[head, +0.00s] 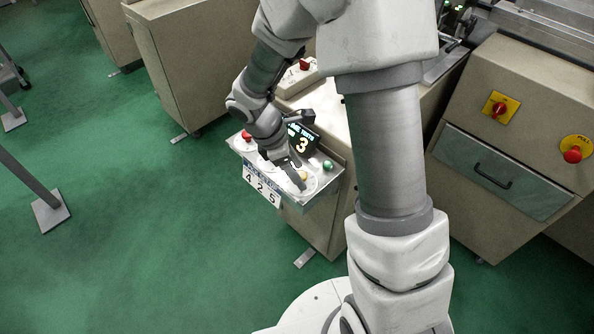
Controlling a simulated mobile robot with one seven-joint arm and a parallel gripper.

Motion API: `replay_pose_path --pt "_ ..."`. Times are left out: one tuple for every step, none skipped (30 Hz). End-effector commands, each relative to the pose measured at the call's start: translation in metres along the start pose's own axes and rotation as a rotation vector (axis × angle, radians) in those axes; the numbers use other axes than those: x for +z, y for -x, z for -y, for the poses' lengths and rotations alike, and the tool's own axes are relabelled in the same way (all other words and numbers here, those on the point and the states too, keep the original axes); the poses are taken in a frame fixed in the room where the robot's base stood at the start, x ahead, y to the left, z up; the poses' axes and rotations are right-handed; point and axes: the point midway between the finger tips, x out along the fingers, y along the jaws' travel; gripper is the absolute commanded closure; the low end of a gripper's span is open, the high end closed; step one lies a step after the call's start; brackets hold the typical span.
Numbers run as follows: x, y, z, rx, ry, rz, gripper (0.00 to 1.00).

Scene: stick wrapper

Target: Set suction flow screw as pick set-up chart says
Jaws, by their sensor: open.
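A small metal control shelf (334,184) juts from the front of a beige machine cabinet. A brass-coloured knob (303,175) sits on a pale round dial at its right end; I cannot tell for certain that this is the suction flow screw. A white card (262,186) on the shelf's front edge reads 4 2 5; it may be the set-up chart. A dark display (302,139) behind shows a yellow 3, with its heading partly hidden. My gripper (296,176) is open, pointing down at the brass knob; contact cannot be told. My wrist hides the shelf's middle.
A red knob (247,135) is at the shelf's left end and a green button (328,165) at its right rear. A cabinet with a drawer (500,172) and red switches stands right. A post on a foot plate (52,212) stands left. Green floor is open at lower left.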

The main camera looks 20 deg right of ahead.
Motion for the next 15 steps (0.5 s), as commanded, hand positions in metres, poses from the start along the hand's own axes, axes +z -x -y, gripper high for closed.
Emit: replay_pose_path --pt "0.0002 -0.0003 0.0 0.0 0.0 0.0 0.31" --pt "0.0002 -0.0002 0.0 0.0 0.0 0.0 0.31" --pt "0.0003 -0.0001 0.0 0.0 0.0 0.0 0.31" --pt "0.0003 0.0 0.0 0.0 0.0 0.0 0.31" --pt "0.0002 0.0 0.0001 0.0 0.0 0.0 0.31" --pt "0.0002 0.0 0.0001 0.0 0.0 0.0 0.32" --pt "0.0002 0.0001 0.0001 0.0 0.0 0.0 0.38" --pt "0.0002 0.0001 0.0001 0.0 0.0 0.0 0.43" --pt "0.0002 0.0001 0.0001 0.0 0.0 0.0 0.51" --pt "0.0002 0.0001 0.0001 0.0 0.0 0.0 0.56" --pt "0.0002 0.0002 0.0001 0.0 0.0 0.0 0.61" --pt "0.0002 0.0002 0.0001 0.0 0.0 0.0 0.69" --pt "0.0002 0.0002 0.0001 0.0 0.0 0.0 0.74" --pt "0.0002 0.0002 0.0002 -0.001 0.0 0.001 0.79" --pt "0.0002 0.0002 0.0002 -0.001 0.0 0.001 0.86"
